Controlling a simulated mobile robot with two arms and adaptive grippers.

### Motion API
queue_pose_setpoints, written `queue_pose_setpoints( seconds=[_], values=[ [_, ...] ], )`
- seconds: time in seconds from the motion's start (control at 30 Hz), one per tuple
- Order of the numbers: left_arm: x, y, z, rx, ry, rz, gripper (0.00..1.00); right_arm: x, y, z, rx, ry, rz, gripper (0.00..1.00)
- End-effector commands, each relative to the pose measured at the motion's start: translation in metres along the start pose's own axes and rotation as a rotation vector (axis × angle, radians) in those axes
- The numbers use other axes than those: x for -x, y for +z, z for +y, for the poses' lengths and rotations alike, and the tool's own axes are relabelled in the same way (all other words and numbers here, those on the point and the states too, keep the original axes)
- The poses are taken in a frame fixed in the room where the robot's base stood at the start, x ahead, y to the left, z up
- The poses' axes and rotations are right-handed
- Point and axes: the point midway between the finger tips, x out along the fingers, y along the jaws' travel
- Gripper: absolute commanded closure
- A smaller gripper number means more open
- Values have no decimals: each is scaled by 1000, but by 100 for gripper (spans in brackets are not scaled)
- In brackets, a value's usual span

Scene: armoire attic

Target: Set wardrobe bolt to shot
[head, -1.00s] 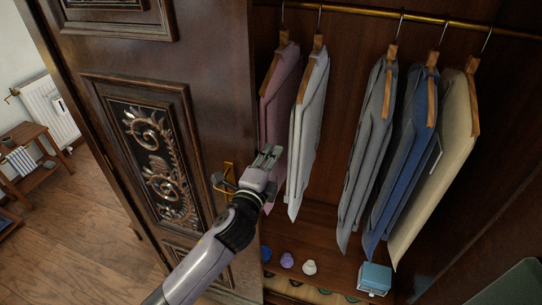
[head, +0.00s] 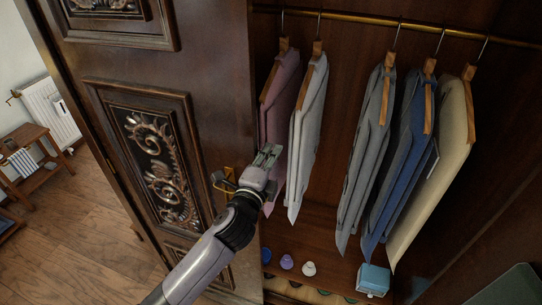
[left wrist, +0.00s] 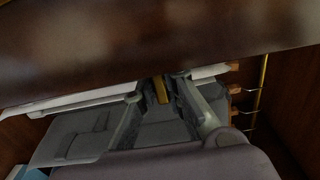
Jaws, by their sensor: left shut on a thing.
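The wardrobe door (head: 222,90) is dark wood with a carved panel and stands open on the left in the head view. A small brass fitting (head: 229,173), apparently the bolt, sits near its free edge, partly covered by my left gripper (head: 241,174). In the left wrist view a brass piece (left wrist: 160,90) shows between the fingers of the left gripper (left wrist: 162,100), which is shut on it. The bolt's far end and its exact position are hidden. My right gripper is not in view.
Several garments (head: 362,150) hang from a brass rail (head: 350,17) inside the wardrobe, close to the right of the gripper. A blue box (head: 374,279) and small knobs (head: 308,268) sit low inside. Open floor (head: 75,240) lies left of the door.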

Motion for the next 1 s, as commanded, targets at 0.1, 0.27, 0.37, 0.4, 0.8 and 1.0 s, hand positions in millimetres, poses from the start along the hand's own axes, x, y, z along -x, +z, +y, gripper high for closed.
queue_pose_setpoints(
  seconds=[0.1,0.27,0.37,0.4,0.8,1.0],
  values=[
    [0,0,-19,0,-4,1,100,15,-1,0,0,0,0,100],
    [0,0,-18,0,-7,1,100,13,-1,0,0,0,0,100],
    [0,0,-19,0,-10,2,100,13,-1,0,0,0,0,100],
    [-1,0,-20,0,-10,2,100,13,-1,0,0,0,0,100],
    [0,0,-18,0,-7,1,68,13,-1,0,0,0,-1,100],
    [0,0,-16,0,-4,1,68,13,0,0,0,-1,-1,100]
  ],
)
